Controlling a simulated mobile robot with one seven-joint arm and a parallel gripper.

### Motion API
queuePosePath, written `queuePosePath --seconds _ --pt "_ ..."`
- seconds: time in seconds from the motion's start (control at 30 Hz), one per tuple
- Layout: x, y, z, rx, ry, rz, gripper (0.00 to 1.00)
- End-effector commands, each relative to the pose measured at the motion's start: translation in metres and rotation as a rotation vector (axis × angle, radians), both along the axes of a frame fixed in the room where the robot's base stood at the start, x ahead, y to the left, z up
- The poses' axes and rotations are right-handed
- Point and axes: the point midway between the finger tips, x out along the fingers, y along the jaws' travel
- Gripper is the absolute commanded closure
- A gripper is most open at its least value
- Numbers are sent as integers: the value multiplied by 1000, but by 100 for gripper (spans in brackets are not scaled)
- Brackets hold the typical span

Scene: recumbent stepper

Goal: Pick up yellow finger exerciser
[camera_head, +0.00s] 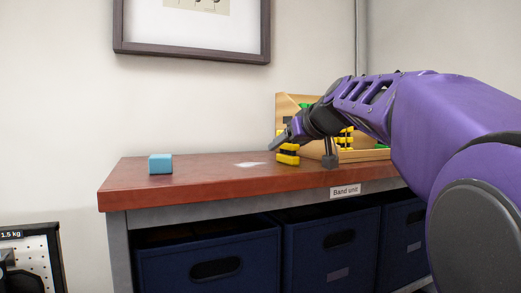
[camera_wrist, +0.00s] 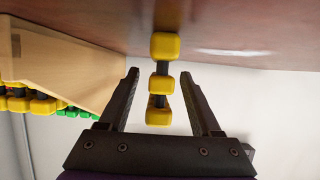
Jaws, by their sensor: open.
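The yellow finger exerciser (camera_head: 287,153) stands on the reddish-brown top of the band unit (camera_head: 205,183), in front of a wooden rack. In the wrist view the finger exerciser (camera_wrist: 161,85) shows as yellow pads joined by dark parts. My gripper (camera_wrist: 161,75) is open, with one dark finger on each side of the exerciser and visible gaps between the fingers and its pads. In the head view my purple arm reaches in from the right, and its dark end partly covers the exerciser and the rack.
The wooden rack (camera_head: 286,108) holds several yellow, green and dark pieces close beside the exerciser; it also shows in the wrist view (camera_wrist: 75,60). A blue cube (camera_head: 160,164) sits at the unit's left end. The top between cube and exerciser is clear. Navy bins (camera_head: 208,268) fill the shelf below.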

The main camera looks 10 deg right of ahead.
Motion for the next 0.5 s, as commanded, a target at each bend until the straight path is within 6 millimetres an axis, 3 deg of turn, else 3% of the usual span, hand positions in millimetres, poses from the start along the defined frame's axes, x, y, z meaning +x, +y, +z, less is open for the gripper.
queuePosePath --seconds 0.23,0.5 --pt "0 -1 0 0 -1 -1 35" --pt "0 0 0 0 -1 0 84"
